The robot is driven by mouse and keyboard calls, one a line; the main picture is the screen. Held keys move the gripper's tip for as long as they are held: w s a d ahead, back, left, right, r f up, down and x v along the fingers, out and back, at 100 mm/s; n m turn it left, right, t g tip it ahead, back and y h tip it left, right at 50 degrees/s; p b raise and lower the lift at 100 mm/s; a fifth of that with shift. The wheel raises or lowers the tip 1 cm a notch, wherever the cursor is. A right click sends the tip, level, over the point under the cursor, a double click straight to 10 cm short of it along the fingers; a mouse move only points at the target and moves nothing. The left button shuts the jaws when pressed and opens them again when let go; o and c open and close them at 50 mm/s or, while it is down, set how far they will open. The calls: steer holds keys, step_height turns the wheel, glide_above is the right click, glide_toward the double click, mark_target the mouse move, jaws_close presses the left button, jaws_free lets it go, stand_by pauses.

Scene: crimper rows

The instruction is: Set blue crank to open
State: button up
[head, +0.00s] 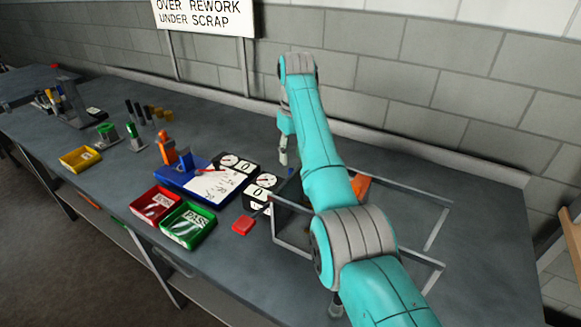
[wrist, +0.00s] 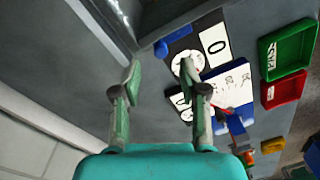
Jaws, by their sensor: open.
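The blue crank (wrist: 176,38) shows in the wrist view as a short blue bar beside a black dial panel, above my fingertips in the picture. In the head view only a small blue piece (head: 291,171) shows just below my gripper, partly hidden by my arm; it appears to be the same crank. My gripper (wrist: 160,74) is open and empty, its two fingers wide apart with bare grey bench between them. In the head view my gripper (head: 284,156) points down above the bench near the dial panels. The crank's exact setting cannot be told.
Black dial panels (head: 262,190) stand left of my gripper, beside a blue tray (head: 172,178) with a white sheet. Red (head: 142,211) and green (head: 180,238) bins stand in front. A metal frame (head: 435,262) with an orange part (head: 361,185) is behind my arm.

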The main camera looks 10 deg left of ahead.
mark_target(291, 169)
steer(key=shift+s+a+f, duration=0.1)
steer(key=shift+s+f, duration=0.05)
steer(key=shift+f, duration=2.6)
jaws_close()
